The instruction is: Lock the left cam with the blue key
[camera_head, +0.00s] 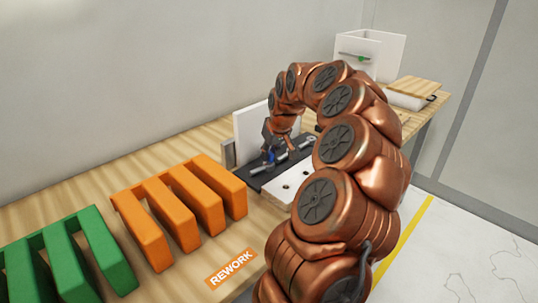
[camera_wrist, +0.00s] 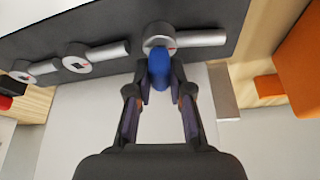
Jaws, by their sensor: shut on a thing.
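The blue key (camera_wrist: 160,72) is held between the fingertips of my gripper (camera_wrist: 159,85) in the wrist view. My gripper is shut on it. The key's far end overlaps the edge of a silver round cam (camera_wrist: 158,42) with a lever that points right. I cannot tell whether the key is seated in that cam. Two more silver cams, a middle one (camera_wrist: 78,62) and one at the left (camera_wrist: 22,72), sit along the same dark strip (camera_wrist: 110,20). In the head view my gripper (camera_head: 271,153) is over the dark fixture (camera_head: 258,180), and the key is a small blue spot there.
Orange slotted rack (camera_head: 165,190) and green slotted rack (camera_head: 75,245) stand left of the fixture on the wooden bench (camera_head: 215,270). A white upright panel (camera_head: 251,125) stands behind the fixture. A white bin (camera_head: 372,50) stands at the far end. A REWORK label (camera_head: 231,268) lies near the front edge.

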